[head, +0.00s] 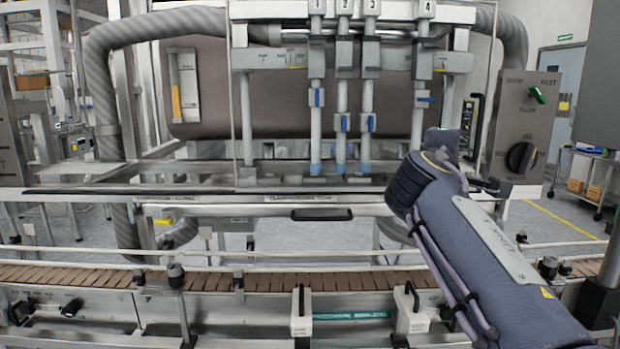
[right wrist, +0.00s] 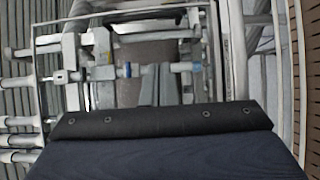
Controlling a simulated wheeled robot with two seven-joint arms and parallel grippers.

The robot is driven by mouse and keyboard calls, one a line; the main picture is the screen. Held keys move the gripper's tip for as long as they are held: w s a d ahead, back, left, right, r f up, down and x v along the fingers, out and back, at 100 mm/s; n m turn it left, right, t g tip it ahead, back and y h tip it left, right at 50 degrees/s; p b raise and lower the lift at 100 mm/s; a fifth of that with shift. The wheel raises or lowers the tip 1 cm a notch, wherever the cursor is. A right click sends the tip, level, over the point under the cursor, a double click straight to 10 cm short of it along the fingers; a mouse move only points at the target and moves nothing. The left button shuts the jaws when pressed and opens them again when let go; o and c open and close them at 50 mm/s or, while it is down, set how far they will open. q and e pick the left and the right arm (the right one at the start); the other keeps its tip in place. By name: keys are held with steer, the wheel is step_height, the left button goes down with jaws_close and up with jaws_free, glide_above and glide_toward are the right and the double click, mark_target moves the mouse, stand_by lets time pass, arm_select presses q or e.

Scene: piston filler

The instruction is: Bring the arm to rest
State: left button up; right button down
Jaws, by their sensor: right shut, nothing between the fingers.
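My right arm (head: 500,250) comes in from the lower right of the head view and reaches up in front of the filling machine (head: 290,85). Its far end is near the column marked 4, to the left of the control panel; I cannot tell whether it touches anything. In the right wrist view the dark body of my right gripper (right wrist: 160,122) fills the bottom. My left gripper is not in view.
The control panel (head: 524,135) with a black knob and a green switch is close right of my arm. A conveyor (head: 220,280) with brown slats runs across below. Nozzle columns (head: 342,125) hang behind a clear guard. A cart (head: 588,180) with boxes stands far right.

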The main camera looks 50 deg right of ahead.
steer(key=w+a+f+t+y+p, duration=0.3)
steer(key=w+a+f+y, duration=0.3)
steer(key=f, duration=0.3)
steer(key=w+a+f+t+y+p, duration=0.2)
steer(key=w+a+f+t+y, duration=0.15)
steer(key=w+a+f, duration=0.45)
steer(key=s+a+f+y+p, duration=0.1)
steer(key=a+f+y, duration=0.3)
steer(key=a, duration=0.5)
steer(key=s+a+f+m+g+y+p, duration=0.1)
steer(key=a+f+y, duration=0.3)
steer(key=a, duration=0.5)
steer(key=s+a+f+m+g+y+p, duration=0.1)
steer(key=a+f+y, duration=0.3)
steer(key=a, duration=0.5)
steer(key=shift+s+a+p, duration=0.4)
steer(key=shift+s+p, duration=0.4)
steer(key=shift+p, duration=0.1)
